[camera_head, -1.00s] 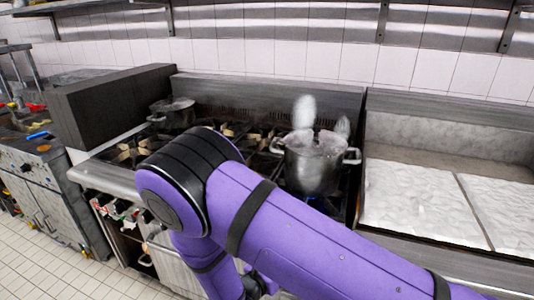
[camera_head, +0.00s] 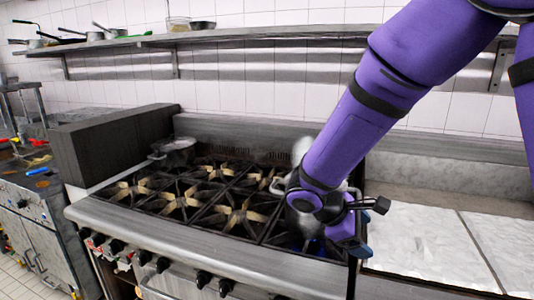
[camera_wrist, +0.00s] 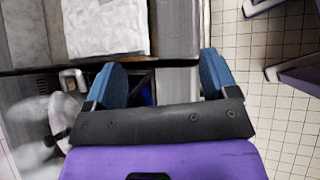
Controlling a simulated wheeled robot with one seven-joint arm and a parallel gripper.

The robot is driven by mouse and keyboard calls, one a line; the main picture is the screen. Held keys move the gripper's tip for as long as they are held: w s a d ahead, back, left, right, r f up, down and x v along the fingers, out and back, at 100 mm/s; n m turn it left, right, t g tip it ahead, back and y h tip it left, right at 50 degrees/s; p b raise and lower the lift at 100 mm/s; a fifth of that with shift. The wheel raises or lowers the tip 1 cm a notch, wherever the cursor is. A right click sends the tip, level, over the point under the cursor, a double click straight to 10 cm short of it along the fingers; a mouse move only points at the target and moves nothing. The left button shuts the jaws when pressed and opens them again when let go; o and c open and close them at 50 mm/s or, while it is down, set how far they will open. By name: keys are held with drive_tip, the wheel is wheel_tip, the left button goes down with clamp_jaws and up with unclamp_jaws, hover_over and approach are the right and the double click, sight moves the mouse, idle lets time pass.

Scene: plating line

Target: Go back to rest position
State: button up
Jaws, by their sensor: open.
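My gripper (camera_wrist: 160,80) is open in the wrist view, its two blue fingers spread apart with nothing between them. The steaming pot (camera_wrist: 62,120) shows at the left of the wrist view, beside my gripper. In the head view my arm hides most of that pot, and only a bit of its side and handle (camera_head: 278,186) shows.
A smaller pot (camera_head: 175,152) sits on the back left of the stove. White slabs (camera_head: 420,240) lie on the counter at right. A wall shelf (camera_head: 200,35) holds several pans. A dark side panel (camera_head: 110,140) stands left of the burners. A blue flame (camera_head: 312,246) shows at front right.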

drive_tip(key=s+d+r+m+t+y, duration=0.2)
drive_tip(key=s+d+r+m+y, duration=0.2)
drive_tip(key=s+r, duration=0.4)
drive_tip(key=s+d+r+m+t+y, duration=0.2)
drive_tip(key=s+d+r+m+y, duration=0.3)
drive_tip(key=s+r+m, duration=0.4)
drive_tip(key=shift+s+d+r, duration=0.3)
drive_tip(key=shift+s+d, duration=0.05)
drive_tip(key=shift+s, duration=0.65)
